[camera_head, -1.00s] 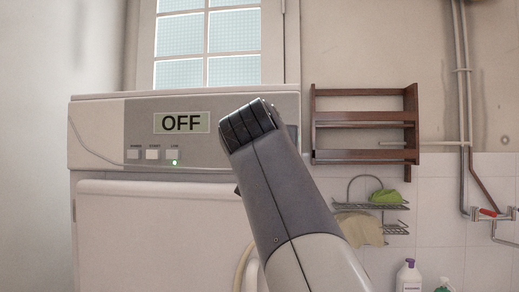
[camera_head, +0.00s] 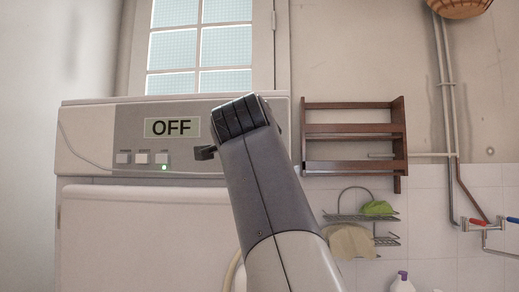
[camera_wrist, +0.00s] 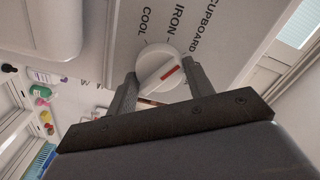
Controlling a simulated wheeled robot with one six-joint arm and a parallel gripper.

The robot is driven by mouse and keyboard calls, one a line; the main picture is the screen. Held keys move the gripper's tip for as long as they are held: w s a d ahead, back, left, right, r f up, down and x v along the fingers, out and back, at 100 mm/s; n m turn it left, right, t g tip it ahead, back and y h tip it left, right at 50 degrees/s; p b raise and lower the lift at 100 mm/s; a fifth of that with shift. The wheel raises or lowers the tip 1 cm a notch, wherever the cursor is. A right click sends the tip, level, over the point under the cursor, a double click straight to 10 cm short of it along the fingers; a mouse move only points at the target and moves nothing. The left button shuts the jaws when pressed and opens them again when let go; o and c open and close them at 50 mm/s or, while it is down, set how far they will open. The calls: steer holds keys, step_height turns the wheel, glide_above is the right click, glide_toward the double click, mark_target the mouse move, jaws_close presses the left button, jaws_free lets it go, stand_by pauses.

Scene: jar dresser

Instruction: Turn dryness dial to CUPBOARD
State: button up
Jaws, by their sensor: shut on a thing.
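The dryness dial (camera_wrist: 158,66) is a round white knob with a red mark, on the dryer's pale panel in the wrist view. COOL, IRON and CUPBOARD are printed around it. The red mark points right, toward the right-hand finger, on the CUPBOARD side. My gripper (camera_wrist: 159,72) is shut on the dial, one dark finger on each side. In the head view my wrist hides the dial. A dark part of my gripper (camera_head: 205,153) shows left of the wrist. The dryer display (camera_head: 172,127) reads OFF.
Three buttons (camera_head: 143,157) sit below the display, with a green light under the right one. A wooden shelf (camera_head: 353,135) and a wire rack (camera_head: 362,218) hang on the wall to the right. Pipes run down the wall farther right.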

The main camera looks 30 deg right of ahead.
steer(key=shift+m, duration=1.3)
steer(key=shift+b, duration=0.3)
steer(key=o, duration=1)
steer(key=shift+c, duration=0.2)
steer(key=shift+s, duration=0.1)
steer(key=b+v, duration=0.2)
steer(key=v, duration=0.8)
steer(key=shift+s+a+b, duration=0.25)
steer(key=shift+b, duration=0.05)
